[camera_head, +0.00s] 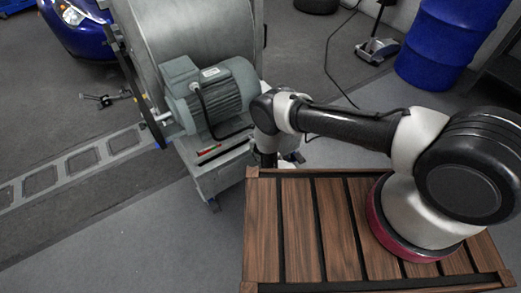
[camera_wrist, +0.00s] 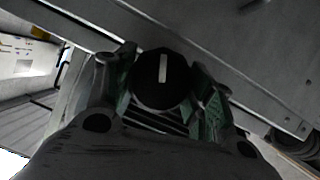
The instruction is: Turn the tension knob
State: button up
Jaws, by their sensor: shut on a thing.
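The tension knob (camera_wrist: 160,84) is a round black knob with a white pointer line, seen in the wrist view just above the middle. Its white line stands nearly upright in the picture. My gripper (camera_wrist: 160,95) has its greenish finger pads on both sides of the knob and is shut on it. In the head view, my arm reaches left to the dynamometer (camera_head: 205,100), a grey drum machine with a motor. My fingers and the knob are hidden there behind my wrist and arm.
The grey motor (camera_head: 222,95) stands close to the left of my wrist. A grey metal panel (camera_wrist: 235,60) runs past the knob in the wrist view. A blue barrel (camera_head: 440,45), a floor jack (camera_head: 377,50) and a blue car (camera_head: 80,28) stand farther back.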

jog(key=n+t+h, duration=0.1)
jog(key=n, duration=0.1)
jog(key=n+t, duration=0.1)
jog(key=n, duration=0.1)
jog(key=shift+h, duration=0.4)
dwell(0.4)
jog(key=o, duration=1)
jog(key=shift+s, duration=0.15)
jog(key=v, duration=0.7)
jog(key=shift+s, duration=0.2)
